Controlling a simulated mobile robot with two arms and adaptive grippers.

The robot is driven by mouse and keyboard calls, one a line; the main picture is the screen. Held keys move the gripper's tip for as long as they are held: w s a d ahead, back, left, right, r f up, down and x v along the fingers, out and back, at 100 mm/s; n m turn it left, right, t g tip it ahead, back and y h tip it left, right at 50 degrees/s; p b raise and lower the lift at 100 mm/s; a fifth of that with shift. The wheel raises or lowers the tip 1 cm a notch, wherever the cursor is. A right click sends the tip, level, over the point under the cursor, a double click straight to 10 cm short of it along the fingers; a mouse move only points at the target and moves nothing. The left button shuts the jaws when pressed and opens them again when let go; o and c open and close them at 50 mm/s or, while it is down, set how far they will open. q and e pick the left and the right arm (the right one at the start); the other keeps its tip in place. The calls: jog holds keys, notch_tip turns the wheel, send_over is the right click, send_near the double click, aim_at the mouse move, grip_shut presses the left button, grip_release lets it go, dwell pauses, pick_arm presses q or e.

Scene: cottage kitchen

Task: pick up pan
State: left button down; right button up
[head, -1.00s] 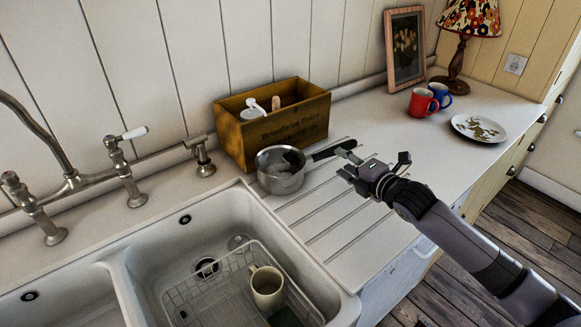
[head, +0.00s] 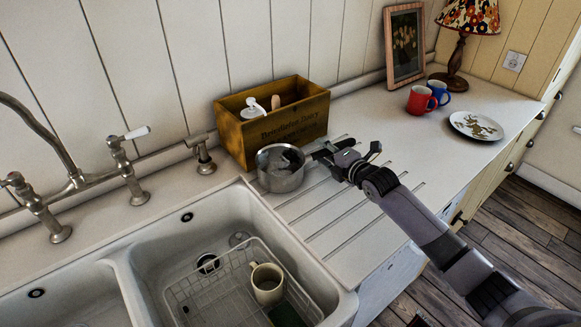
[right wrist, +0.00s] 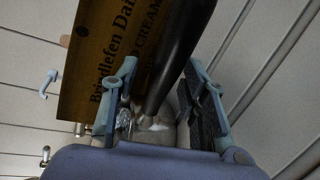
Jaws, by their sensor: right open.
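The metal pan (head: 281,168) stands on the ridged drainboard beside the sink, in front of the wooden box. Its dark handle (right wrist: 178,52) points to the right in the head view. My right gripper (head: 345,158) is at the handle's outer end and hides part of it. In the right wrist view, my right gripper (right wrist: 160,95) is open, with the handle between its two fingers and a gap at the sides. The pan's bowl is mostly hidden in that view. My left gripper is not in view.
A wooden box (head: 262,130) with utensils stands right behind the pan. The sink (head: 190,222) with a wire rack and a cream mug (head: 267,284) lies at front left. A red mug (head: 421,101), blue mug (head: 440,92) and plate (head: 476,126) stand farther right.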

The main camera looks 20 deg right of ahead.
grip_shut()
dwell(0.3)
dwell(0.4)
